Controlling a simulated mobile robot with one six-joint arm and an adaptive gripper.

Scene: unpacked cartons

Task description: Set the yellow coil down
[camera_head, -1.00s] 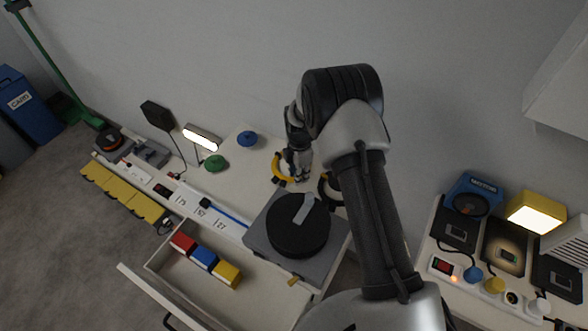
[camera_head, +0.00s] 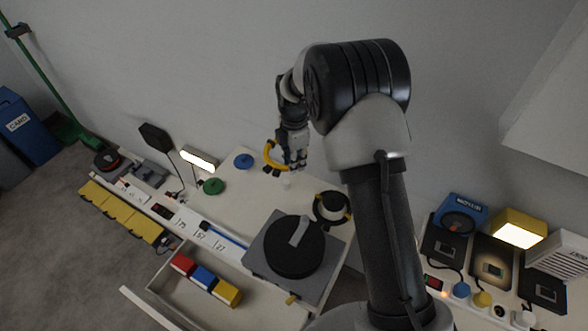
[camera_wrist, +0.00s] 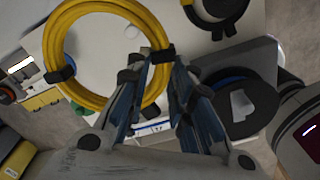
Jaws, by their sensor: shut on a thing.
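The yellow coil (camera_wrist: 62,40) is a ring of yellow cable with black clips. My gripper (camera_wrist: 158,60) is shut on the coil at one of its black clips, in the wrist view. In the head view the coil (camera_head: 270,154) hangs at the left side of my gripper (camera_head: 297,168), above the white table (camera_head: 262,193). It looks raised off the table top. My gripper hides part of the coil in the head view.
A black coil-like ring (camera_head: 331,207) lies on the table at right. A grey unit with a black disc (camera_head: 293,246) stands at the front. Blue (camera_head: 243,161) and green (camera_head: 213,186) round pieces lie at left. The open drawer (camera_head: 198,299) holds red, blue and yellow blocks.

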